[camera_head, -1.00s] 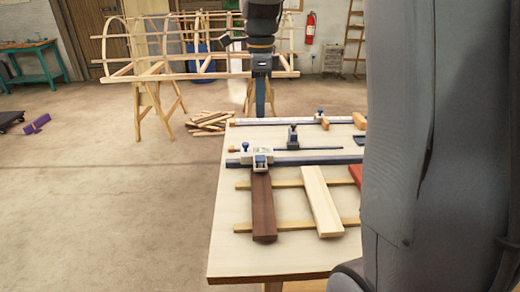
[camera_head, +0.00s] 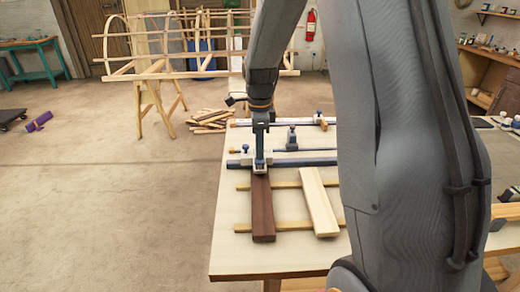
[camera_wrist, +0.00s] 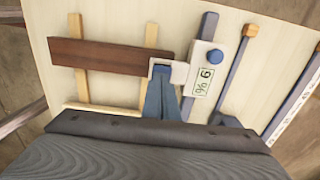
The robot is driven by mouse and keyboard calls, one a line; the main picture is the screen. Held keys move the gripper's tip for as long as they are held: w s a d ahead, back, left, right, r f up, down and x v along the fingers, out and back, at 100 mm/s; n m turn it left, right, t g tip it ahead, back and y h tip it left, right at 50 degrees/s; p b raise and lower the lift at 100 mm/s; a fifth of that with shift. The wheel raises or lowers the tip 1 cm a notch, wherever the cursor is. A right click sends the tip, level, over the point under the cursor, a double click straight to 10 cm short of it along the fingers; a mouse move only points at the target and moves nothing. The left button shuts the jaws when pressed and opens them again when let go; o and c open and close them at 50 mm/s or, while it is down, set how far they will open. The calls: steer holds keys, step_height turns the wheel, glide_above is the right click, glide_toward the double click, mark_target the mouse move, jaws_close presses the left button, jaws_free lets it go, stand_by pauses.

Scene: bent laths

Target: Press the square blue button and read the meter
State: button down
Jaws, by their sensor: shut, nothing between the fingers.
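The meter is a white block (camera_wrist: 206,68) at the end of the dark brown lath (camera_wrist: 110,57), with a round blue knob (camera_wrist: 214,57) on one side. Its small display (camera_wrist: 203,82) stands sideways in the wrist view and shows a digit like a 6 or 9 beside a percent sign. My gripper (camera_wrist: 163,70) is shut and empty, its fingertips at the white part by the lath's end. In the head view my gripper (camera_head: 260,167) points straight down onto the block. The square blue button is not distinguishable; the fingers cover that spot. I cannot tell whether it is pressed.
A pale lath (camera_head: 320,200) lies right of the brown one, both across two thin strips on the table (camera_head: 228,262). Blue-grey bar clamps (camera_head: 300,162) and a small blue-topped tool (camera_head: 292,138) lie behind. The table's left front is clear.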

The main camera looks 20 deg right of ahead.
steer(key=shift+f, duration=0.35)
steer(key=shift+f, duration=0.65)
steer(key=shift+s+f, duration=0.15)
steer(key=shift+f, duration=0.15)
steer(key=shift+s+f, duration=0.1)
steer(key=shift+f, duration=0.05)
steer(key=shift+r+p, duration=0.3)
steer(key=shift+r, duration=0.35)
step_height(320, 180, up, 14)
steer(key=shift+w, duration=0.25)
steer(key=shift+f, duration=0.1)
